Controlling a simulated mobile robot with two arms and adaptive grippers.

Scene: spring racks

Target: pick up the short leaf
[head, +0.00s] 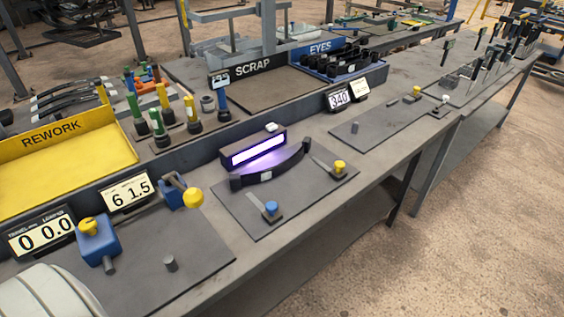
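A dark curved leaf (290,166) with a small white label lies on a dark mat (310,202) mid-bench, in front of a glowing violet-white light bar (253,149). Several other dark curved leaves (65,95) rest on a rack behind the yellow REWORK tray (52,140). I cannot tell for certain which leaf is the short one. Neither of my grippers shows in the head view. A pale rounded part of mine fills the bottom left corner.
A yellow-knobbed clamp (340,167) and a blue-knobbed clamp (271,208) flank the mid-bench leaf. Blue fixtures (98,241) and number displays (128,191) stand at left. Coloured gauges (157,125) and the SCRAP tray (262,95) sit behind. The right floor is clear.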

